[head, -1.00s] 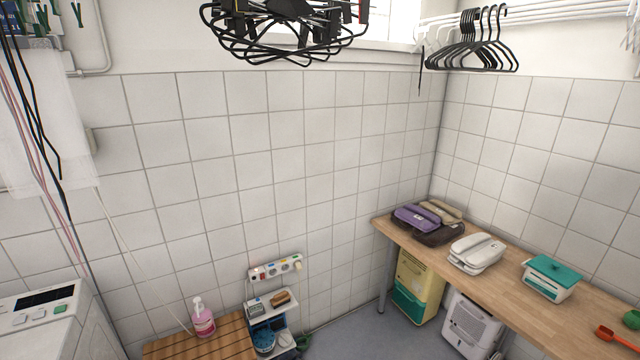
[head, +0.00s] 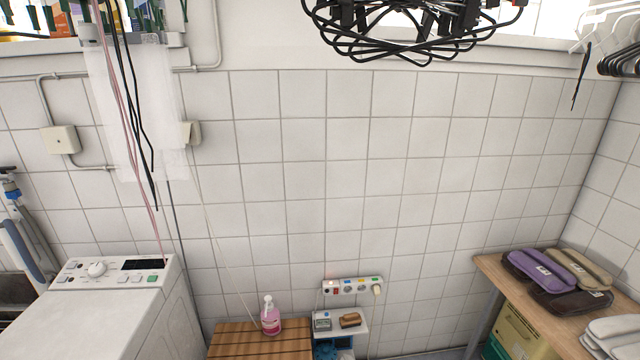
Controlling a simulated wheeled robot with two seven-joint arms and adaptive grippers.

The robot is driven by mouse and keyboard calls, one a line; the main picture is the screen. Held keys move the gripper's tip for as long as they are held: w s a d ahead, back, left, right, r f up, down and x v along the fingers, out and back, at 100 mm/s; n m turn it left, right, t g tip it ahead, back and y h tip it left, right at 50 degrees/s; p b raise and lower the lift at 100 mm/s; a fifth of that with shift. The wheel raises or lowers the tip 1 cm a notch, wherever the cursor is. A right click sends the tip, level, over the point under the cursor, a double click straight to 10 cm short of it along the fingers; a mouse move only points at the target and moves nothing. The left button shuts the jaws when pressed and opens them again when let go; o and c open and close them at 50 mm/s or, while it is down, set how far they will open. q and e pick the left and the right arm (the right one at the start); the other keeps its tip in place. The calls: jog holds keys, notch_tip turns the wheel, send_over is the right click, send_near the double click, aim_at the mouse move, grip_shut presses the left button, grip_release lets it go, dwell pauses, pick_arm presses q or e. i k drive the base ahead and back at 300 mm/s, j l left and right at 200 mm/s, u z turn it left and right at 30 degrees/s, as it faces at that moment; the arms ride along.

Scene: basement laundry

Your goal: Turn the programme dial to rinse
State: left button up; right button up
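A white washing machine (head: 120,315) stands at the lower left of the head view, with its control panel along the back of its top. On the panel is a round white programme dial (head: 97,269), left of a dark display (head: 146,264). Several buttons sit near the display, one of them green (head: 153,279). The dial's markings and the setting it points to are too small to read. Neither of my grippers shows in the head view.
A slatted wooden surface (head: 232,341) with a pink soap bottle (head: 270,318) stands right of the machine. Cords (head: 128,110) hang above the machine's back. A black wire rack (head: 410,28) hangs overhead. A wooden worktop (head: 492,274) with pouches is at the right.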

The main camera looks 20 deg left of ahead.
aim_at(97, 269)
jog(key=i+u, duration=0.2)
jog(key=u, duration=0.25)
jog(key=i+u, duration=0.2)
jog(key=u, duration=0.25)
jog(key=i+l+u, duration=0.1)
jog(key=i+u, duration=0.2)
jog(key=i+l+u, duration=0.3)
jog(key=k+j, duration=0.1)
